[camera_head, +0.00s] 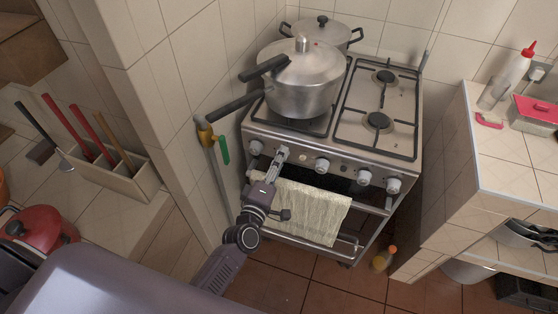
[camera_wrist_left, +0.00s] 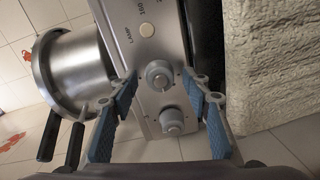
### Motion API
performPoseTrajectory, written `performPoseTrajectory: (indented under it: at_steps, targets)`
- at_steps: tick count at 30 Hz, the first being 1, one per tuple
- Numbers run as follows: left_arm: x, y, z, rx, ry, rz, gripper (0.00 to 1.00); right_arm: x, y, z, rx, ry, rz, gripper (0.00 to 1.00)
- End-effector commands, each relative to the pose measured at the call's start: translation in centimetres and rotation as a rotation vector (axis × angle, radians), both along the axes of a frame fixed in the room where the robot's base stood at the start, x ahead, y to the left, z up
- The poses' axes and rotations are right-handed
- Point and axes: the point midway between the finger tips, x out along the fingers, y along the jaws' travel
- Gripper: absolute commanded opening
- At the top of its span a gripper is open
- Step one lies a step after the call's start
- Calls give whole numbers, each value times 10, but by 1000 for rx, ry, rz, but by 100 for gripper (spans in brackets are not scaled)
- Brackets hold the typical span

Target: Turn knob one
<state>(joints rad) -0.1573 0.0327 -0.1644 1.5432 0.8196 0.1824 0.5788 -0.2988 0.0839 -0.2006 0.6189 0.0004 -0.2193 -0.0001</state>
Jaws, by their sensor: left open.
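The stove (camera_head: 343,160) has a row of grey knobs on its front panel. The leftmost knob (camera_head: 255,147) is clear of my gripper. Other knobs (camera_head: 322,165) run along to the right. My left gripper (camera_head: 281,154) is at the panel, just right of the leftmost knob, and hides what is behind it. In the left wrist view, the open left gripper (camera_wrist_left: 160,79) has a knob (camera_wrist_left: 160,75) between its fingertips, with gaps on both sides. A second knob (camera_wrist_left: 172,122) sits lower in that view. I cannot tell which is knob one. My right gripper is not in view.
A lidded pot (camera_head: 303,85) with dark handles stands on the left burners, above the panel. A cloth (camera_head: 305,208) hangs on the oven rail below the knobs. A tiled wall stands left of the stove, and a tiled counter (camera_head: 505,155) is at right.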

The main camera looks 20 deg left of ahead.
Motion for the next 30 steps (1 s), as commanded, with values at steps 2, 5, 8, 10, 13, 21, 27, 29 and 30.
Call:
performPoseTrajectory:
  at_steps: [2, 5, 8, 10, 13, 21, 27, 29, 30]
  targets:
    - [-8, 0, -1, 0, 2, -1, 44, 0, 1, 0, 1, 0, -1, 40]
    - [-24, 1, 0, 0, 3, 0, 44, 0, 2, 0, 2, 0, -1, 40]
    - [-45, 1, 1, 0, 4, 0, 44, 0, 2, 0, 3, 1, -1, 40]
    - [-60, 2, 2, 0, 4, -1, 44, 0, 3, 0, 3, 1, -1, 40]
    - [-80, 3, 4, 2, 3, -1, 44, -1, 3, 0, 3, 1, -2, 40]
    - [-114, 4, 6, 1, 2, -1, 44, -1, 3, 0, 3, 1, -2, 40]
    - [-118, 4, 8, 0, -1, 0, 44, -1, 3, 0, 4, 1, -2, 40]
    - [-118, 4, 8, 0, -1, 0, 44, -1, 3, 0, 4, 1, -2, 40]
    - [-118, 4, 7, 0, 0, 0, 44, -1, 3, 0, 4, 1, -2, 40]
